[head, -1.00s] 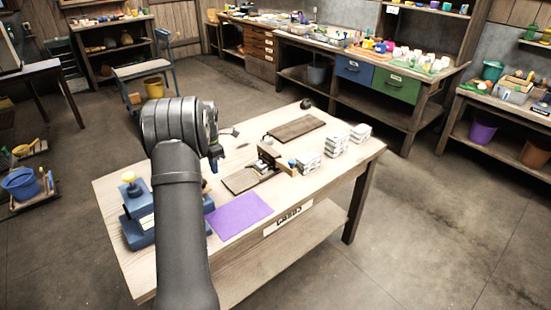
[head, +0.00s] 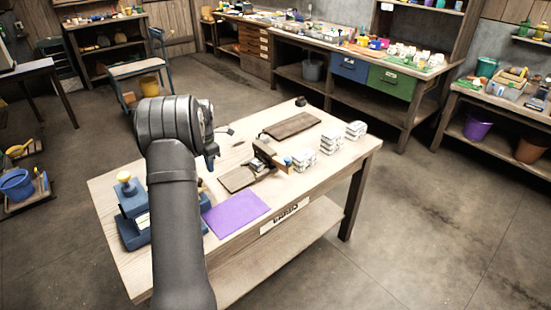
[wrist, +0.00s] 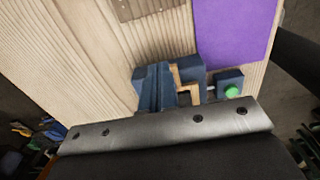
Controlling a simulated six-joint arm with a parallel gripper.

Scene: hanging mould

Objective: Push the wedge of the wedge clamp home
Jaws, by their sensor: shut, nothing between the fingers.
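A blue clamp-like fixture (head: 135,215) with a yellow knob stands at the table's left end, partly hidden behind my arm. In the wrist view a blue fixture (wrist: 140,78) with tan wooden pieces (wrist: 188,74) stands beside the purple mat, with a green round knob (wrist: 232,92) on a blue block to its right. I cannot tell which piece is the wedge. My gripper (wrist: 165,125) shows as a dark metal bar across the wrist view, shut and empty, covering the fixture's near side. Its fingertips are not clearly visible, so contact cannot be told.
A purple mat (head: 235,213) lies near the table's front edge. A wooden stand (head: 262,160), a dark board (head: 292,125) and white stacked blocks (head: 304,157) occupy the middle and right. Bare tabletop (head: 325,180) shows at the front right.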

